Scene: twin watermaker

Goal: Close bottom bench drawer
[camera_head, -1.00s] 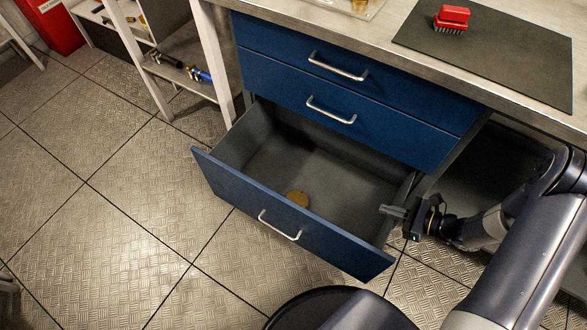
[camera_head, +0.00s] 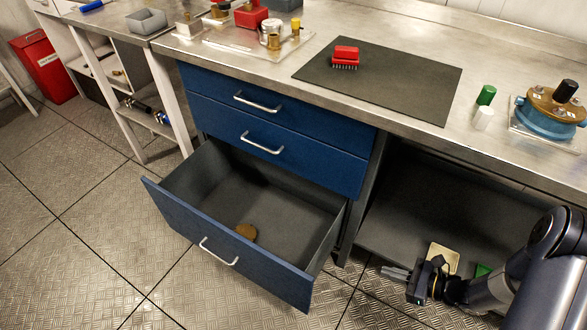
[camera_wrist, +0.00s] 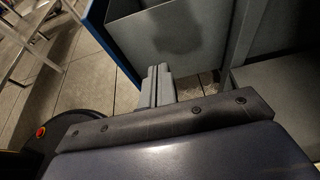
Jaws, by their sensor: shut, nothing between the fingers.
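The bottom bench drawer (camera_head: 207,215) is pulled well out from the blue drawer unit under the bench. Its bar handle (camera_head: 218,251) is on the blue front, and a round brown disc (camera_head: 246,231) lies inside it. The two drawers above (camera_head: 262,125) are shut. My gripper (camera_head: 384,270) is shut and empty, to the right of the open drawer and apart from it. In the wrist view, my gripper's fingers (camera_wrist: 160,72) are together, and the grey side of the drawer (camera_wrist: 185,40) is ahead of them.
The bench top carries a dark mat (camera_head: 400,88) with a red brush (camera_head: 345,57), and a blue and brass fitting (camera_head: 548,112) at the right. An open lower shelf (camera_head: 430,215) lies right of the drawers. The floor (camera_head: 90,270) in front and left is clear.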

